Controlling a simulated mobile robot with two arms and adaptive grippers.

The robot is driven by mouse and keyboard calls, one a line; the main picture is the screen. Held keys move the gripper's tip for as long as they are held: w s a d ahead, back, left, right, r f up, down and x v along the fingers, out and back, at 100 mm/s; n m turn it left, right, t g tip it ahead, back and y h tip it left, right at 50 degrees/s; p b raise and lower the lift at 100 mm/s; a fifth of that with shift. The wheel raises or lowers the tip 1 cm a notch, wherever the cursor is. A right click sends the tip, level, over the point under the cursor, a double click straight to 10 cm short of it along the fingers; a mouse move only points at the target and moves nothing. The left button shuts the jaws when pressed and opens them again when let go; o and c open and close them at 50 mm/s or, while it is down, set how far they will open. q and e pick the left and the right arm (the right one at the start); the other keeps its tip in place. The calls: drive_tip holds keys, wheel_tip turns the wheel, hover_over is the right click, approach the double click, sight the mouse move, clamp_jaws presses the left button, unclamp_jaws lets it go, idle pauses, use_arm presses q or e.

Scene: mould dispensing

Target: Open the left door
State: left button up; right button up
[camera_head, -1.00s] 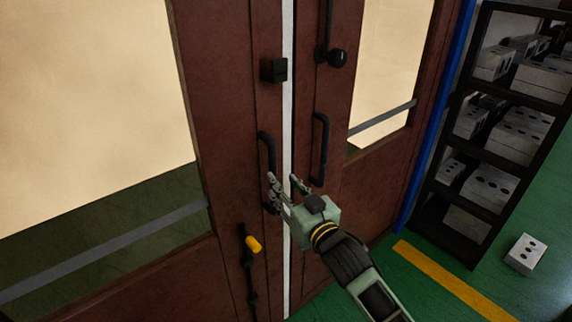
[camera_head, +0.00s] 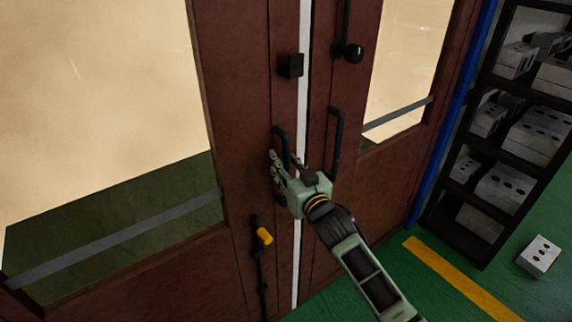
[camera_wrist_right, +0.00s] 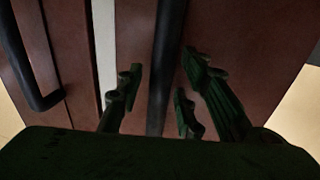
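The left door (camera_head: 245,110) is brown with a large window and stands closed against the right door (camera_head: 321,90), with a pale strip between them. Its dark vertical handle (camera_head: 281,139) is near its right edge. My right gripper (camera_head: 285,160) is at this handle, one finger on either side. In the right wrist view the handle (camera_wrist_right: 166,60) runs between the open fingers (camera_wrist_right: 155,100), with a gap to the left finger; contact on the right side cannot be told. The handle's lower part is hidden behind the gripper in the head view. My left gripper is not in view.
The right door's handle (camera_head: 337,140) is close beside my gripper. A yellow-tipped latch (camera_head: 265,236) sits lower on the left door. A dark shelf (camera_head: 455,232) with grey blocks stands at right. One block (camera_head: 538,256) lies on the green floor.

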clamp_jaws()
idle(0.4)
